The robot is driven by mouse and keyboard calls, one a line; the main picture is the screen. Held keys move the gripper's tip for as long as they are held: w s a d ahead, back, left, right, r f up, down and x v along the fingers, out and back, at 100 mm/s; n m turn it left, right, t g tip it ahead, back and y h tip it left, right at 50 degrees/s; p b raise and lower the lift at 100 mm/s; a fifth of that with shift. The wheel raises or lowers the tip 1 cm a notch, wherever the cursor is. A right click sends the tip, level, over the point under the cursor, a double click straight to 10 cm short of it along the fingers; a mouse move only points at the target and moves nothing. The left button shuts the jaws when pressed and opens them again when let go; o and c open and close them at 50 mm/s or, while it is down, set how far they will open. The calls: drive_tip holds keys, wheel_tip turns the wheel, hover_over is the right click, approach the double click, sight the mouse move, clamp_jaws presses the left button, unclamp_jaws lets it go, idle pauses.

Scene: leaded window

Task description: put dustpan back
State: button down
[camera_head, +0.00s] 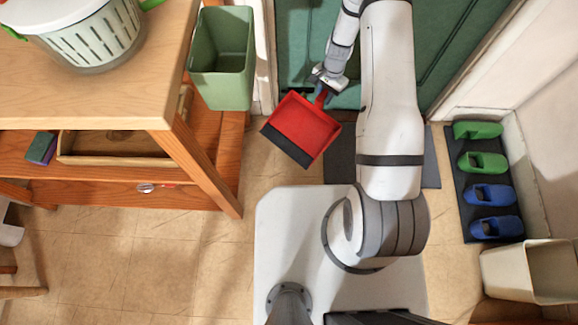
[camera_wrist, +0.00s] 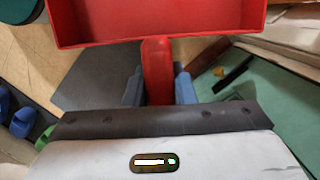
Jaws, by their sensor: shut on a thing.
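The red dustpan (camera_head: 300,128) with a dark front lip hangs in the air in front of the green door in the head view. My gripper (camera_head: 322,92) is shut on its handle. In the wrist view the red handle of the dustpan (camera_wrist: 158,70) stands between the two blue-grey fingers of my gripper (camera_wrist: 158,88), and the pan's tray fills the top. The dustpan is held clear of the floor as far as I can tell. No holder or hook for it is recognisable in either view.
A wooden table (camera_head: 100,95) with shelves stands at left, a green bin (camera_head: 222,60) beside it. A dark mat (camera_head: 345,155) lies below the door. Green and blue shoes (camera_head: 485,162) on a tray and a beige bin (camera_head: 530,272) are at right. Tiled floor at lower left is mostly clear.

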drive_tip(key=shift+s+a+f+m+y+b, duration=0.2)
drive_tip(key=shift+f+m+b, duration=0.75)
drive_tip(key=shift+f+b, duration=3.5)
drive_tip(key=shift+s+d+f+m+y+b, duration=0.2)
drive_tip(key=shift+f+m+b, duration=0.85)
drive_tip(key=shift+f, duration=6.65)
drive_tip(key=shift+s+a+f+m+y+b, duration=0.25)
drive_tip(key=shift+f+m+b, duration=0.55)
drive_tip(key=shift+f+b, duration=3.7)
wheel_tip(320, 180, down, 3)
drive_tip(key=p, duration=0.3)
drive_tip(key=shift+w, duration=0.1)
drive_tip(key=shift+f, duration=0.2)
drive_tip(key=c, duration=1.2)
unclamp_jaws()
drive_tip(key=shift+r, duration=0.15)
